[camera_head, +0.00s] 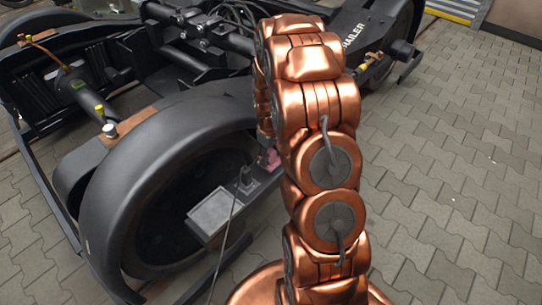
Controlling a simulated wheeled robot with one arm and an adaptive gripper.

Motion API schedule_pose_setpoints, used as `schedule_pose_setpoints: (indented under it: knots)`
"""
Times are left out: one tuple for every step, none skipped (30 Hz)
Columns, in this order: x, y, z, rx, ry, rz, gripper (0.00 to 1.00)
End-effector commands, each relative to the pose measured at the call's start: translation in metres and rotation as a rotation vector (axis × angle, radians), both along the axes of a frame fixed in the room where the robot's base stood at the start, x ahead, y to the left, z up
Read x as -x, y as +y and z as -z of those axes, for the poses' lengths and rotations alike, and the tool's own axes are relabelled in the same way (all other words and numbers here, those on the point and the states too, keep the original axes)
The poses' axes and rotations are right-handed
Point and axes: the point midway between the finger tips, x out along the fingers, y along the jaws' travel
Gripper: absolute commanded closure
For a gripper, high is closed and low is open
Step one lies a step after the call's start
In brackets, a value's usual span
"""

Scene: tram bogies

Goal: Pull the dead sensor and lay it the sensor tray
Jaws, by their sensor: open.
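A pale grey, flat rectangular tray (211,211) sits at the lower middle, in front of the big black wheel. It looks empty. Next to it, on the right, a small dark sensor-like part (246,180) stands on a grey mount, and a thin cable runs down from there. I cannot tell whether this is the dead sensor. A small pinkish-red thing (270,158) shows beside my arm, partly hidden. My copper arm rises through the middle and bends over at the top. Its far end is hidden behind its own links, so my gripper does not show.
The large black wheel (105,190) of the bogie fills the left. The dark bogie frame (185,68) with rods and yellow-capped fittings stretches behind. Grey paving (450,180) on the right is clear. A yellow-striped step (455,10) is at the top right.

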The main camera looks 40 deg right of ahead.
Motion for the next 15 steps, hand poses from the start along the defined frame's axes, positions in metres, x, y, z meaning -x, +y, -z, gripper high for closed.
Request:
schedule_pose_setpoints:
  knots:
    - [0.0000,0.0001,-0.0003,0.000,0.000,0.000,0.40]
    - [0.0000,0.0002,-0.0005,0.000,0.000,0.000,0.40]
    - [0.0000,0.0003,-0.0006,-0.001,0.000,0.000,0.40]
    - [0.0000,0.0004,-0.0007,-0.001,0.000,0.000,0.40]
    - [0.0000,0.0003,-0.0005,-0.001,0.000,0.001,0.40]
    - [0.0000,0.0003,-0.0003,0.000,0.000,0.001,0.40]
    - [0.0000,0.0003,-0.0001,0.000,0.000,0.001,0.40]
    - [-0.0001,0.0002,-0.0001,0.000,0.000,0.001,0.40]
    - [-0.0001,0.0002,-0.0001,0.000,0.000,0.000,0.40]
    - [-0.0001,0.0001,-0.0001,0.000,0.000,0.000,0.40]
    - [-0.0001,0.0001,-0.0001,0.000,0.000,0.000,0.40]
    - [-0.0001,0.0001,-0.0001,0.000,0.000,0.000,0.44]
    - [-0.0001,0.0001,-0.0001,0.000,0.000,0.000,0.47]
    - [-0.0001,0.0001,-0.0001,0.000,0.000,0.000,0.50]
    - [0.0000,0.0002,0.0000,0.000,0.000,0.000,0.54]
